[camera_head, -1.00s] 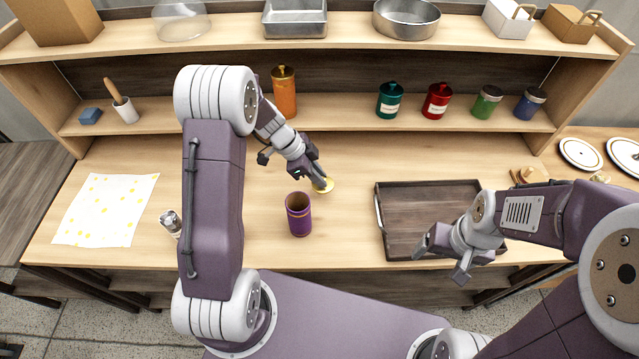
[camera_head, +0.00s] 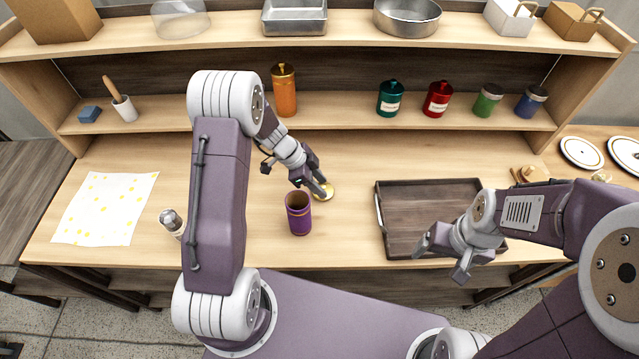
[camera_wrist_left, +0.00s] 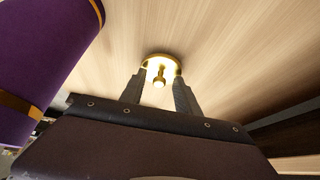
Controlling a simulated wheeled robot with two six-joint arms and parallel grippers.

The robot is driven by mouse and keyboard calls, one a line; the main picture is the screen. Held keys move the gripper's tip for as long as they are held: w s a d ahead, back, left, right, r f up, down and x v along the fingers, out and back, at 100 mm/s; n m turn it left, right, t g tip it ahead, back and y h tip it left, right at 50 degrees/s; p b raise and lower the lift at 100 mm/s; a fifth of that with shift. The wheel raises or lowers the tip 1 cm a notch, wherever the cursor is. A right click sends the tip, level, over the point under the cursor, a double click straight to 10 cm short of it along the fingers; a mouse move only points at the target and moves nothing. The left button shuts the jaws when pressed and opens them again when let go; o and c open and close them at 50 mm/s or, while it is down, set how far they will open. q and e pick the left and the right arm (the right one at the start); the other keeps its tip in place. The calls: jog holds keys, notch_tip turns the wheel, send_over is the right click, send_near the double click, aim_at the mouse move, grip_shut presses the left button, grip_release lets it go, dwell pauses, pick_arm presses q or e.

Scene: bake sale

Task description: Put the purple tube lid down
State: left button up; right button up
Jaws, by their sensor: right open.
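The purple tube (camera_head: 299,221) stands upright and open-topped on the table, and part of it shows at the left of the left wrist view (camera_wrist_left: 40,75). Its lid, a gold disc with a knob (camera_wrist_left: 159,76), appears to rest knob up on the table, just behind and right of the tube. My left gripper (camera_head: 323,192) is at the lid. Its two fingers stand apart on either side of the knob, with visible gaps in the left wrist view. My right gripper (camera_head: 437,261) is open and empty over the tray's front edge.
A dark wooden tray (camera_head: 425,184) lies to the right. A white yellow-dotted cloth (camera_head: 105,209) and a metal-topped shaker (camera_head: 170,221) are at the left. An orange canister (camera_head: 284,92) and several smaller jars stand on the shelf behind. The table between tube and tray is clear.

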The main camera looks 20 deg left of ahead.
pick_arm(q)
jog(key=shift+r+p, duration=0.25)
jog(key=shift+p, duration=0.1)
jog(key=v, duration=1.2)
jog(key=shift+f, duration=0.15)
